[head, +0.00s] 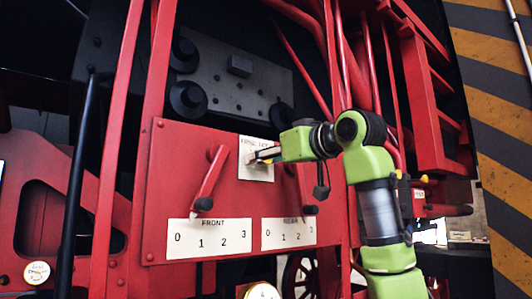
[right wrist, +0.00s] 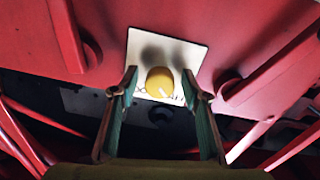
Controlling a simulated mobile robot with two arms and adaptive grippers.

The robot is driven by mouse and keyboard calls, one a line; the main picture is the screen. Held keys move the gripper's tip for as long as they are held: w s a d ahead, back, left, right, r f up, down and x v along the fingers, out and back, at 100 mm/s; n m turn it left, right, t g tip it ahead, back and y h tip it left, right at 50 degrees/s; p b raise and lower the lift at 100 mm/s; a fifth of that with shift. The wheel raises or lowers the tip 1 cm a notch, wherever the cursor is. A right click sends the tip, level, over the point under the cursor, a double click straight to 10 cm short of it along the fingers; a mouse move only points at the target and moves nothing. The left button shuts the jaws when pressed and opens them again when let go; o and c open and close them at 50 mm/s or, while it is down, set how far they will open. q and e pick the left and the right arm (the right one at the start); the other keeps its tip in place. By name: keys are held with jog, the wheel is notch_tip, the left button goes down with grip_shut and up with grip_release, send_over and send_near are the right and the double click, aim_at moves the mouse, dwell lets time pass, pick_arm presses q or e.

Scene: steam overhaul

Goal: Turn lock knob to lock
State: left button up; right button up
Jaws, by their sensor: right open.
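The lock knob (right wrist: 160,84) is round and yellow with a pale pointer mark, set on a white label plate (right wrist: 185,52) in the right wrist view. In the head view the plate (head: 252,146) sits high on the red panel, its lettering partly covered. My right gripper (head: 262,156) reaches in from the right in front of the plate and hides most of the knob. In the right wrist view this gripper (right wrist: 160,88) is open, with one finger on each side of the knob and visible gaps between. My left gripper is not in view.
The red panel (head: 160,200) carries a front lever (head: 208,180) left of the plate and a rear lever (head: 305,187) close below my right arm. White scales marked FRONT (head: 209,238) and REAR (head: 288,233) lie below. Red pipes (head: 335,50) rise behind.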

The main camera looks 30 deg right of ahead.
jog(key=shift+w, duration=0.25)
jog(key=shift+s, duration=0.1)
jog(key=c, duration=1.1)
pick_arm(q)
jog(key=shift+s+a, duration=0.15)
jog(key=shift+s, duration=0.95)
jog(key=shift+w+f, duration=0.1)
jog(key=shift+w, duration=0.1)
pick_arm(e)
jog(key=shift+m, duration=1)
jog(key=m, duration=0.6)
jog(key=shift+a+b, duration=0.15)
jog(key=shift+b, duration=0.25)
jog(key=m, duration=0.5)
jog(key=shift+b, duration=0.3)
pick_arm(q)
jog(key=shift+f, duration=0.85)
pick_arm(e)
jog(key=m, duration=0.4)
jog(key=shift+r, duration=0.1)
jog(key=shift+m, duration=0.4)
